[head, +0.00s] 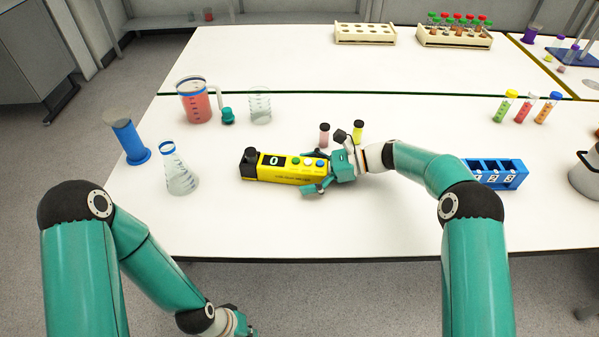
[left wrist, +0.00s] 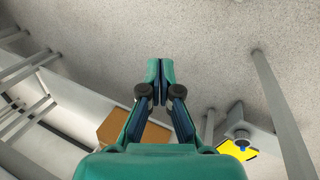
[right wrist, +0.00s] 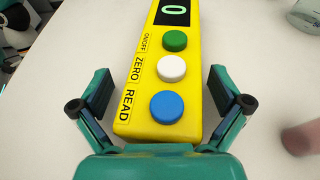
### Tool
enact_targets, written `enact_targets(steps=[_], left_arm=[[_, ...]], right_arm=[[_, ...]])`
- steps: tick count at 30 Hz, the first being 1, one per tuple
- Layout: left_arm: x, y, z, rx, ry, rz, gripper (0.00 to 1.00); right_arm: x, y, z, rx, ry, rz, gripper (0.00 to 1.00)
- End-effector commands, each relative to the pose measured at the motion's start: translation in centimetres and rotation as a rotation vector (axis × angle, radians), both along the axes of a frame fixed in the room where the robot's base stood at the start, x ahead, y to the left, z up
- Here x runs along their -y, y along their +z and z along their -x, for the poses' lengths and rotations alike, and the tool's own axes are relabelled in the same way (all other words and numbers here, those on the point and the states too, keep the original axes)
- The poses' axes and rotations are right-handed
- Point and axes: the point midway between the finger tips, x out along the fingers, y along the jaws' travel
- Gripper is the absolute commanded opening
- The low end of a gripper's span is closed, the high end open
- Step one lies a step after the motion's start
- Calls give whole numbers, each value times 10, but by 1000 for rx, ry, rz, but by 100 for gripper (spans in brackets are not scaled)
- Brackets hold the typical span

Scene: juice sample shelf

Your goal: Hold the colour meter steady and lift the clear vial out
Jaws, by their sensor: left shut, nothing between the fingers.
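The yellow colour meter (head: 290,170) lies on the front bench, its display reading 0 and a black part (head: 251,157) at its left end. In the right wrist view the meter (right wrist: 160,95) runs between my right fingers, with green, white and blue buttons. My right gripper (head: 325,172) is open around the meter's right end; its fingers (right wrist: 161,92) stand on both sides with visible gaps. My left gripper (left wrist: 160,68) is shut and empty, low in front of the bench, over the floor. I cannot make out the clear vial; whether it sits under the black part is hidden.
A pink vial (head: 324,134) and a yellow vial (head: 358,131) stand behind my right gripper. A flask (head: 178,177), a blue cylinder (head: 130,140), a red beaker (head: 197,103) and a clear beaker (head: 260,106) stand left. A blue rack (head: 500,174) is right. The bench front is clear.

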Motion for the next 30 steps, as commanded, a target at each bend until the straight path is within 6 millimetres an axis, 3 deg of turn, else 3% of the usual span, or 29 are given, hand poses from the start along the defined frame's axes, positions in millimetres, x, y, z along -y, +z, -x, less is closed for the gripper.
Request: enact_targets(steps=[1, 6, 23, 27, 30], left_arm=[[0, 0, 0, 0, 0, 0, 0], [0, 0, 0, 0, 0, 0, 0], [0, 0, 0, 0, 0, 0, 0], [-4, 1, -4, 7, 10, -3, 22], [-19, 4, -17, 33, 52, -18, 38]], right_arm=[[0, 0, 0, 0, 1, 0, 88], [0, 0, 0, 0, 1, 0, 62], [-1, 0, 0, -1, 3, 0, 57], [-1, 0, 0, -1, 3, 0, 57], [-1, 0, 0, -2, 3, 0, 56]])
